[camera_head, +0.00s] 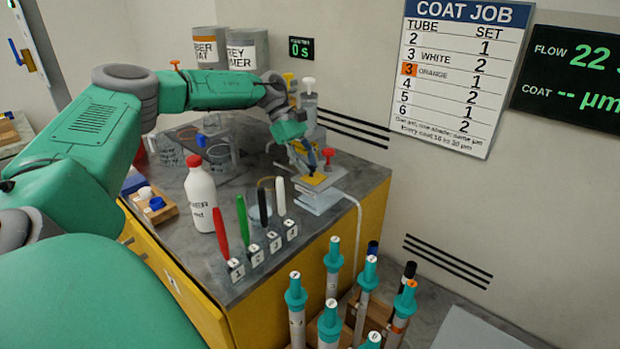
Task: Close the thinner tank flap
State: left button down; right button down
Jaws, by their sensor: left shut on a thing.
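No flap marked as the thinner tank's can be made out for certain. My left gripper (309,169) reaches over the back right of the bench, low over a pale block with a yellow top plate (316,183). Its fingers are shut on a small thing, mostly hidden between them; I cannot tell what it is. A red knob (328,154) stands right beside the fingers. Behind the gripper is a grey cylinder with a white knob (309,85). A white bottle with a red cap (201,192), its label partly readable, stands nearer the front. My right gripper is not in view.
Numbered holders with red, green, black and white pens (243,221) line the bench's right front. Two labelled cans (248,47) stand at the back. Teal-topped rods (296,292) rise in front of the yellow cabinet. A pale hose (358,220) hangs over the bench edge.

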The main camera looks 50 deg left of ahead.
pick_arm(q)
jog(key=shift+a+f+h+b, duration=0.15)
jog(key=shift+f+h+b, duration=0.2)
jog(key=shift+b, duration=0.35)
jog(key=c, duration=1.7)
grip_release()
jog(key=shift+o, duration=1.4)
jog(key=shift+w+f, duration=0.1)
jog(key=shift+a, duration=0.1)
jog(key=shift+a+r, duration=0.1)
jog(key=shift+r, duration=0.2)
jog(key=w+v, duration=0.1)
jog(key=v, duration=1)
jog(key=shift+s+a, duration=0.3)
jog(key=shift+s, duration=0.05)
